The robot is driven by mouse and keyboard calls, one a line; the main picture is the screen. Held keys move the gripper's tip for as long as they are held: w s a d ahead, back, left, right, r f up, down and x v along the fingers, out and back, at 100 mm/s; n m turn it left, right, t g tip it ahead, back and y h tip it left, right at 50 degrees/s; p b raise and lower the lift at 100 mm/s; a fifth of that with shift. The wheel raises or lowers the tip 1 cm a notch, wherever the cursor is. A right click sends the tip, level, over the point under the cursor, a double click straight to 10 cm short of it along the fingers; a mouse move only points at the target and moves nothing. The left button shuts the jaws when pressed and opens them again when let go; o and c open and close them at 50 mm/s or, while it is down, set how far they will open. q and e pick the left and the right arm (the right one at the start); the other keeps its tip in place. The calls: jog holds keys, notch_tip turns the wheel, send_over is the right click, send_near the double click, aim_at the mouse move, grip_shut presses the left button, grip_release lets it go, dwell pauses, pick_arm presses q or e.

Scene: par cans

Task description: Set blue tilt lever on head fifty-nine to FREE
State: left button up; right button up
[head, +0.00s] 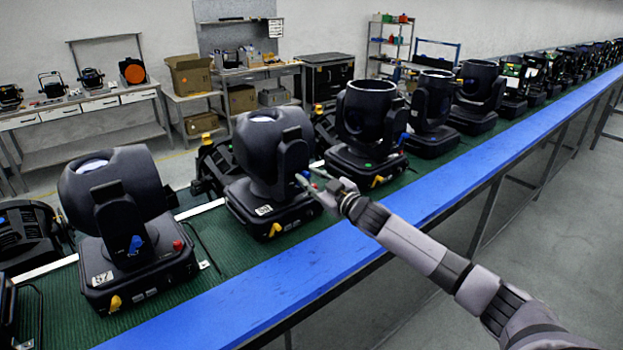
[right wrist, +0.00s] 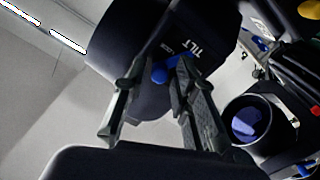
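The moving head (head: 270,160) that my right arm reaches is a black fixture with a small white number label on its base, too small to read surely. My right gripper (head: 316,184) is at the right side of its yoke. In the right wrist view, the blue tilt lever (right wrist: 161,74) sits on a black yoke arm below white TILT and LOCK lettering. My right gripper (right wrist: 157,76) is open, one finger on each side of the lever; contact cannot be told. The lever's exact setting is unclear. My left gripper is not in view.
Another head (head: 120,210) labelled 57 stands at the left, with a blue lever on its yoke. More heads (head: 370,125) line the green bench top to the right. A blue edge strip (head: 420,200) runs along the front. Workbenches stand behind.

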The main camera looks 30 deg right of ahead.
aim_at(292, 178)
grip_shut()
jog(key=shift+a+n, duration=0.1)
jog(key=shift+n, duration=0.2)
jog(key=shift+a+r+n, duration=0.15)
jog(key=shift+a+n, duration=0.15)
jog(key=shift+n, duration=0.6)
jog(key=shift+s+a+f+n+b, duration=0.1)
jog(key=shift+a+n, duration=0.3)
jog(key=shift+n, duration=1.15)
jog(key=shift+a+f+n+b, duration=0.15)
jog(key=shift+a+n, duration=0.3)
jog(key=shift+n, duration=1.15)
jog(key=shift+s+a+r+n+b, duration=0.1)
jog(key=shift+a+n, duration=0.3)
jog(key=shift+n, duration=1.15)
jog(key=shift+f, duration=0.15)
